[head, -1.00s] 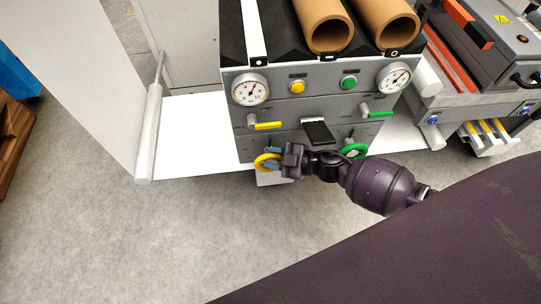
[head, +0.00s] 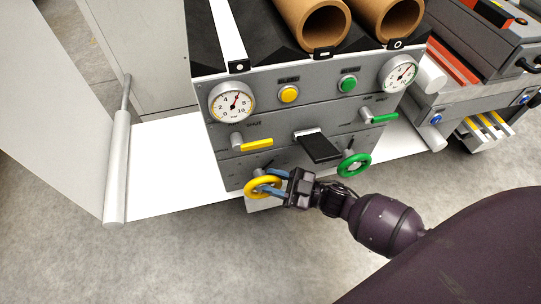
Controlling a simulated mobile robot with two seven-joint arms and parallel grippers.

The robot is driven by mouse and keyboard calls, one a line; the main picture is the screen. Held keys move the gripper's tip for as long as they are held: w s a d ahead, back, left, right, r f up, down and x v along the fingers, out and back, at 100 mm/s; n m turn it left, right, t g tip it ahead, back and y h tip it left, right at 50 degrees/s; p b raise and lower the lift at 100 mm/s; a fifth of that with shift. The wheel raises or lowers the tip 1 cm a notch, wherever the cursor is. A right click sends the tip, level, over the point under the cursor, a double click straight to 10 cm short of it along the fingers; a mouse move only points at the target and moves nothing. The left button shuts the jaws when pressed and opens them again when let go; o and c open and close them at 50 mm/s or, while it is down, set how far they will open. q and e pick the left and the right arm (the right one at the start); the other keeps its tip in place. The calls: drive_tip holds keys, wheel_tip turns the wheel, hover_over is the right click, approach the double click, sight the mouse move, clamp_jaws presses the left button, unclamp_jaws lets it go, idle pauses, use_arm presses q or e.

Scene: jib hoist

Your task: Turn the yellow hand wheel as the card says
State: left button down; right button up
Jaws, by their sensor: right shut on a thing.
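The yellow hand wheel (head: 251,190) sits low on the left of the grey panel (head: 290,125). My right gripper (head: 270,187) reaches in from the right with its blue fingers at the wheel, shut on its rim. The fingers and gripper body hide the wheel's right part. A white card-like plate (head: 262,204) shows below the wheel, mostly hidden, and no writing on it is readable. The left gauge (head: 232,103) above has its needle pointing up and slightly right. My left gripper is not in view.
A green hand wheel (head: 354,165) is right of my gripper. A black handle (head: 317,147) juts out between the wheels. Yellow (head: 257,144) and green (head: 380,119) levers, two buttons and a right gauge (head: 400,73) are above. Cardboard tubes lie on top. The floor in front is clear.

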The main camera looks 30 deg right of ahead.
drive_tip(key=shift+w+d+r, duration=0.25)
drive_tip(key=shift+w, duration=0.15)
drive_tip(key=o, duration=0.8)
drive_tip(key=shift+f, duration=0.1)
drive_tip(key=shift+s+a+f, duration=0.1)
drive_tip(key=shift+a, duration=0.05)
drive_tip(key=shift+s, duration=0.15)
drive_tip(key=v, duration=1)
drive_tip(key=shift+s+d+f, duration=0.15)
drive_tip(key=shift+d, duration=0.2)
drive_tip(key=shift+a, duration=0.1)
